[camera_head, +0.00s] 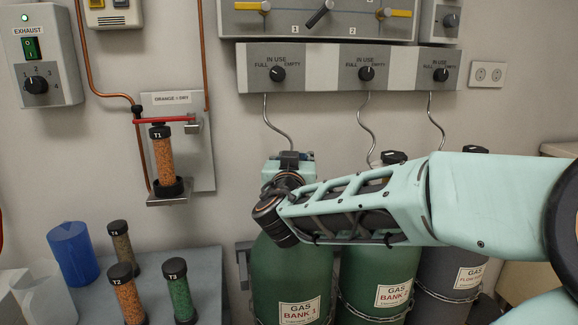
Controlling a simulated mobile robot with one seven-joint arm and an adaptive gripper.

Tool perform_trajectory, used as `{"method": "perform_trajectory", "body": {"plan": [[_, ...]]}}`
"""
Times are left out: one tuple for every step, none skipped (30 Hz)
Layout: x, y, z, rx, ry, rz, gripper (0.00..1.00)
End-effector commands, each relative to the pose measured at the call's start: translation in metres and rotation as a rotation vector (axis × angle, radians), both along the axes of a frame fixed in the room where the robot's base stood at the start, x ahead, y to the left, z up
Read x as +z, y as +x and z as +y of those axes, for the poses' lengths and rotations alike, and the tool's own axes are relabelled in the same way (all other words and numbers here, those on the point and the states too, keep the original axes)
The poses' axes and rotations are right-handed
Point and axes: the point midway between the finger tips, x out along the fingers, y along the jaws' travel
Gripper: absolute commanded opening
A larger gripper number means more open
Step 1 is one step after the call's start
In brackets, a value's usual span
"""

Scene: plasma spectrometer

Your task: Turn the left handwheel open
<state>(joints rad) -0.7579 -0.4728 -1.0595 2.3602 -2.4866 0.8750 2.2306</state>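The left green cylinder (283,275), labelled GAS BANK 1, stands in the lower middle of the view. My gripper (289,163) and wrist are at the top of this cylinder, right where its valve is. The left handwheel is hidden behind my wrist and gripper, so I cannot tell whether they touch. My fingertips do not show clearly, and I cannot tell if they are open or shut. A black handwheel (393,157) shows on the middle cylinder.
My arm crosses in front of the GAS BANK 2 cylinder (375,270) and the grey cylinder (440,275). A thin hose rises from behind my gripper to the IN USE panel (322,70). At left, a grey bench (205,270) holds several tubes and beakers.

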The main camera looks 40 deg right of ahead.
Motion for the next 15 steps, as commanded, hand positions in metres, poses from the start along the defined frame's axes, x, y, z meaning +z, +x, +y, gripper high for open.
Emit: {"method": "perform_trajectory", "body": {"plan": [[0.0009,0.0019,0.0058,0.026,-0.005,-0.001,0.00],[0.0022,0.0022,0.0062,0.034,-0.007,-0.002,0.00],[0.0035,0.0026,0.0068,0.046,-0.009,-0.003,0.00],[0.0042,0.0029,0.0072,0.055,-0.009,-0.003,0.00],[0.0048,0.0032,0.0076,0.064,-0.009,-0.005,0.00],[0.0057,0.0037,0.0083,0.076,-0.010,-0.005,0.00],[0.0064,0.0040,0.0088,0.086,-0.011,-0.006,0.00],[0.0066,0.0044,0.0094,0.096,-0.011,-0.006,0.00],[0.0073,0.0047,0.0098,0.109,-0.010,-0.008,0.00],[0.0080,0.0048,0.0101,0.119,-0.011,-0.008,0.00],[0.0085,0.0048,0.0102,0.129,-0.012,-0.009,0.00],[0.0089,0.0052,0.0107,0.143,-0.011,-0.010,0.00],[0.0093,0.0054,0.0111,0.155,-0.010,-0.011,0.00],[0.0098,0.0058,0.0115,0.166,-0.010,-0.013,0.00],[0.0104,0.0060,0.0118,0.181,-0.010,-0.014,0.00]]}}
